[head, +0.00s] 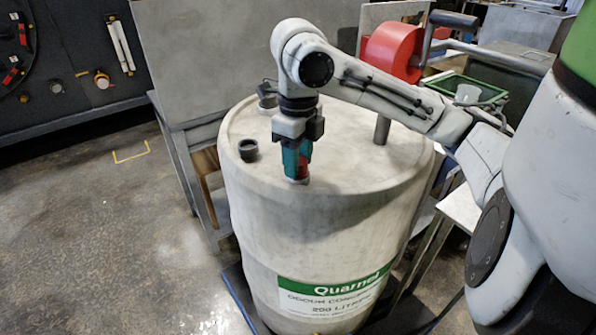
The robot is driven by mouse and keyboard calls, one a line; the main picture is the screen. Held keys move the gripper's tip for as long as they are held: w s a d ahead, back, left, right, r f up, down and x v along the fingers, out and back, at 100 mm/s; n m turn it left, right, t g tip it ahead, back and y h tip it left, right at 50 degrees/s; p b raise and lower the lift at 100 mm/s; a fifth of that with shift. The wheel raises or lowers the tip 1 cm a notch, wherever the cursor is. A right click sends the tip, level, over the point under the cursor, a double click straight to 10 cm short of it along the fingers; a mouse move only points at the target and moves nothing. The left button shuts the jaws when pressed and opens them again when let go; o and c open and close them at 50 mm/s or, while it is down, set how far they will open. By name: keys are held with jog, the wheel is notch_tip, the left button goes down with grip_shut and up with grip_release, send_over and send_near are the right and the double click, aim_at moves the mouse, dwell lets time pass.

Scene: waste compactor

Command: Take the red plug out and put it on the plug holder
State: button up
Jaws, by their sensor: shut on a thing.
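The red plug (304,166) shows between the teal fingers of my gripper (296,164), above the front left part of the drum's top. My gripper points straight down and is shut on the plug. The fingers hide most of the plug. A small pale ring shows just under the fingertips; I cannot tell whether the plug still sits in it or is clear of it. A short dark collar (248,150) stands on the drum top to the left of my gripper. I cannot tell for sure which thing is the plug holder.
The large pale drum (330,235) stands on a dark base. A red cylinder (393,50) with a dark handle is behind my arm, and a grey pipe (382,128) rises from the drum top. A dark panel (70,45) stands at the left. The floor there is clear.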

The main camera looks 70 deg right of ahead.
jog(key=shift+f+n+b, duration=0.15)
jog(key=shift+n+b, duration=0.45)
jog(key=shift+n, duration=0.5)
jog(key=n, duration=0.3)
jog(key=shift+b, duration=0.3)
jog(key=o, duration=1.2)
jog(key=shift+c, duration=0.2)
